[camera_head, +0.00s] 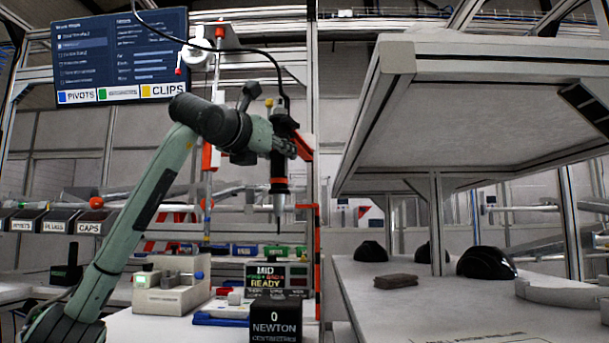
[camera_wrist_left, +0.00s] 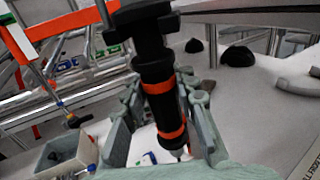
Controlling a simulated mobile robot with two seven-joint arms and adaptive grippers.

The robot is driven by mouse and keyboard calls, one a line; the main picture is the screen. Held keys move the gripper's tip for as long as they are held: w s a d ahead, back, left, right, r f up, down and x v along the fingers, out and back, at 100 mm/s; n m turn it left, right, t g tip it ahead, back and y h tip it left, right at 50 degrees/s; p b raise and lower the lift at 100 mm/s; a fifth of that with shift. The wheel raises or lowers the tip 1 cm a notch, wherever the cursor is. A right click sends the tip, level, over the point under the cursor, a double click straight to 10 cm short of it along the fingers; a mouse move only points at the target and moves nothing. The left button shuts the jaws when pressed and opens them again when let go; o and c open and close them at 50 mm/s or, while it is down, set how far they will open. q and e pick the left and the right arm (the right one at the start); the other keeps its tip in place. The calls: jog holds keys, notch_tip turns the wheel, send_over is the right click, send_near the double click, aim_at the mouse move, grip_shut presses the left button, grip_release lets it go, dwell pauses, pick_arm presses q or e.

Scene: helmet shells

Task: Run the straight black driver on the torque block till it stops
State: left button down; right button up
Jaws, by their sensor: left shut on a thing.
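The straight black driver (camera_head: 279,170) hangs upright with an orange band and a grey nose, its thin bit pointing down. My left gripper (camera_head: 284,146) is shut around its body. In the left wrist view, the driver (camera_wrist_left: 160,95) with its orange rings sits between the two grey-green fingers of my left gripper (camera_wrist_left: 162,100). The torque block (camera_head: 276,318) is a black cube reading "0 NEWTON CENTIMETRES". It stands below the driver at the front of the bench, and the bit tip is clearly apart from it. My right gripper is in neither view.
A display (camera_head: 279,278) reading "MID READY" stands behind the block. A pale box (camera_head: 170,292) stands left of it. A black cable (camera_head: 262,58) runs up from the driver. At right, a shelved bench (camera_head: 470,310) bears black helmet shells (camera_head: 486,263) and a brown block (camera_head: 396,281).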

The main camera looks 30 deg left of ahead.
pick_arm(q)
jog(key=b, duration=0.4)
send_over(277, 212)
jog(key=w, duration=0.1)
jog(key=shift+w+a+f, duration=0.1)
jog(key=shift+f, duration=1.25)
jog(key=shift+a+f, duration=0.1)
jog(key=shift+f, duration=1.35)
jog(key=shift+f+b, duration=1.8)
jog(key=shift+f, duration=0.15)
jog(key=shift+f+b, duration=0.3)
jog(key=shift+f, duration=0.05)
jog(key=shift+f+b, duration=0.3)
jog(key=shift+f, duration=0.2)
jog(key=shift+f+b, duration=0.4)
jog(key=shift+d+f, duration=0.1)
